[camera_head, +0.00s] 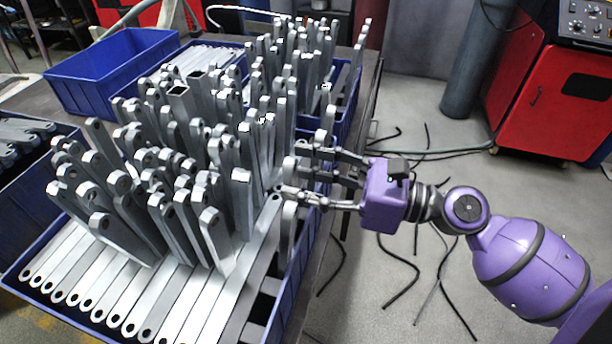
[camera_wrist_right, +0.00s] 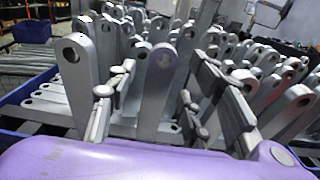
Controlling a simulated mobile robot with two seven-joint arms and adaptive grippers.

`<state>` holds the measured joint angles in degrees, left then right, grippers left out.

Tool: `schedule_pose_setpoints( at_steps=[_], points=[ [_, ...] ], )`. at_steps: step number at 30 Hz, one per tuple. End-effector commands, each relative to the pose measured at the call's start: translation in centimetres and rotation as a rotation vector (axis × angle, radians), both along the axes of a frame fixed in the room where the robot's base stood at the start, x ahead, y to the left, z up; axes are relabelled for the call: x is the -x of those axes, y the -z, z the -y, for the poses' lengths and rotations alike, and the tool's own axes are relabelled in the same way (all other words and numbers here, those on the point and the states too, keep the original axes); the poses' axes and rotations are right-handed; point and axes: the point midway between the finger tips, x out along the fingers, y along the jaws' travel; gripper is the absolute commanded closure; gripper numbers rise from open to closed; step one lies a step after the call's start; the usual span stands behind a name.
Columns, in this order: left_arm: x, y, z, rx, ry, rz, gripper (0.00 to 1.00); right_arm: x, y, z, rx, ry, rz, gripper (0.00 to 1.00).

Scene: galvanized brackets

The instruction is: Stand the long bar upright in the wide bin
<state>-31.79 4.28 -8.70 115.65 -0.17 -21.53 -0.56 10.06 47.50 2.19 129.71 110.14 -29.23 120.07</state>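The wide blue bin (camera_head: 298,268) stands at the front of the table. Many grey metal bars with holed ends stand upright or leaning in it, and others lie flat side by side along its front. Which one is the task's long bar, I cannot tell. My right gripper (camera_head: 298,173) is at the bin's right edge, its fingers spread and pointing left. In the right wrist view, an upright bar (camera_wrist_right: 155,85) shows between the fingertips, with gaps on both sides; its lower part is hidden by my gripper. My left gripper is in no view.
Another blue bin of upright bars (camera_head: 352,100) stands behind, and an empty-looking blue bin (camera_head: 110,68) is at the back left. A dark bin (camera_head: 25,165) with flat bars is at the left. A red machine (camera_head: 555,90) stands on the right; cables lie on the floor.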

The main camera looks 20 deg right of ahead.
Motion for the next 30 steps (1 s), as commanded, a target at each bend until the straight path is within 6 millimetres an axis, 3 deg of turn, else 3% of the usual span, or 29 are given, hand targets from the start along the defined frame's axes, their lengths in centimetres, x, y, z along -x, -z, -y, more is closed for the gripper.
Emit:
schedule_pose_setpoints(
  at_steps=[11, 24, 30],
  points=[
    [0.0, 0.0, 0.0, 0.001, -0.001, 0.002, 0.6, 0.3, 0.1, 0.5, 0.0, 0.002, -0.004, 0.53],
    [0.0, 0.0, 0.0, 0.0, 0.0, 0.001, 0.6, 4.9, 0.1, 7.4, -0.001, 0.004, -0.004, 0.53],
    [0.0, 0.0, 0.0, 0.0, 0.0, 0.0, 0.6, 6.3, 0.0, 9.5, -0.001, 0.002, -0.002, 0.53]
  ],
)
